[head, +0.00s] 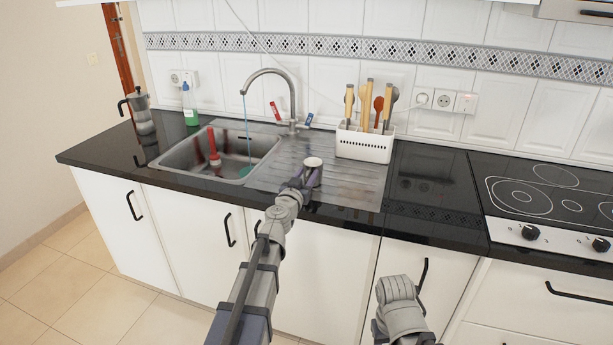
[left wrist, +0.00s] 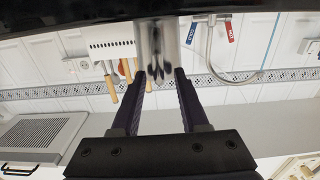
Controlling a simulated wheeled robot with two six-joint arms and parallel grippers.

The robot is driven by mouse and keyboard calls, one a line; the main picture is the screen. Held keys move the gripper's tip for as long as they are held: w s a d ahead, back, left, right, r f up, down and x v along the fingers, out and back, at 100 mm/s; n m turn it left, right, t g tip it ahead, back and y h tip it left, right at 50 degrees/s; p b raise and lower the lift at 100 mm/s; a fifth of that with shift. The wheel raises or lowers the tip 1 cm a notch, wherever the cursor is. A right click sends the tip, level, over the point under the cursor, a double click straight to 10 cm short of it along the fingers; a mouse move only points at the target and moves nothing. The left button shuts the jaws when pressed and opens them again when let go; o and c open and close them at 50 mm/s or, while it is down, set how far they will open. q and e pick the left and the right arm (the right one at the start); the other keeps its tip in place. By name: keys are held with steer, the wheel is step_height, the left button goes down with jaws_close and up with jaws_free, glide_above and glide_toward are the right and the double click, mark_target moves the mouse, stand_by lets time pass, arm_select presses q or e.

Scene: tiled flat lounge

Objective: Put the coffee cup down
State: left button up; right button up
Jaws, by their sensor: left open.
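The coffee cup (head: 314,175) is small and grey with a pale rim. In the head view it appears to stand upright on the steel drainboard (head: 350,186), right of the sink basin. My left gripper (head: 303,181) is at the cup's near left side, partly hiding it. In the left wrist view, which is upside down, its two dark fingers (left wrist: 160,73) are apart. A shiny grey upright shape, likely the cup (left wrist: 157,42), shows beyond the fingertips. Whether the fingers touch it I cannot tell. My right gripper is not visible; only part of my right arm shows.
The sink basin (head: 215,158) holds a red-handled plunger (head: 214,150); the tap (head: 291,100) rises behind. A white utensil holder (head: 365,144) stands behind right of the cup. A moka pot (head: 141,110) and soap bottle (head: 189,104) are left. Dark counter (head: 425,192) is clear before the hob (head: 548,195).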

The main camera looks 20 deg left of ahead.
arm_select(q)
steer(key=shift+r, duration=0.2)
steer(key=s, duration=1.2)
steer(key=shift+a, duration=0.2)
